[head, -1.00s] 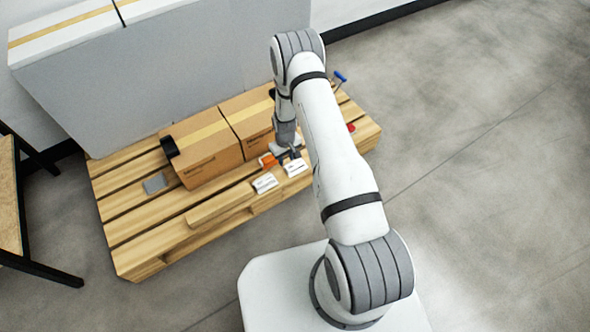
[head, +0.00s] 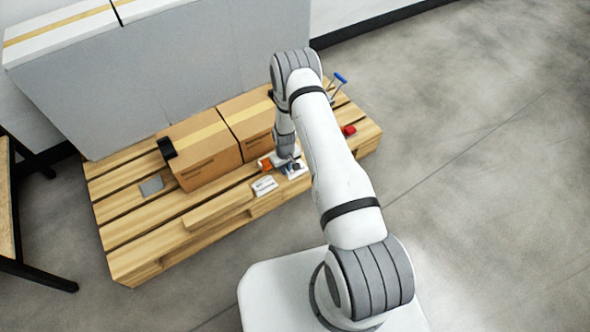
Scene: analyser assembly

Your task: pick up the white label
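Two white labels lie on the wooden pallet (head: 130,232) in front of the cardboard boxes. The left white label (head: 264,186) lies in clear view with dark print on it. The right white label (head: 301,174) is partly covered by my gripper (head: 293,168). My gripper points down from the end of the arm and is right over or at this label. The fingers are small and dark here, so I cannot tell whether they are open or shut, or whether they touch the label.
Two cardboard boxes (head: 205,155) stand behind the labels, against a large grey box (head: 190,80). An orange item (head: 265,164) is just left of my gripper. A grey square (head: 152,185), a red item (head: 349,130) and a blue-handled tool (head: 340,78) are farther off on the pallet.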

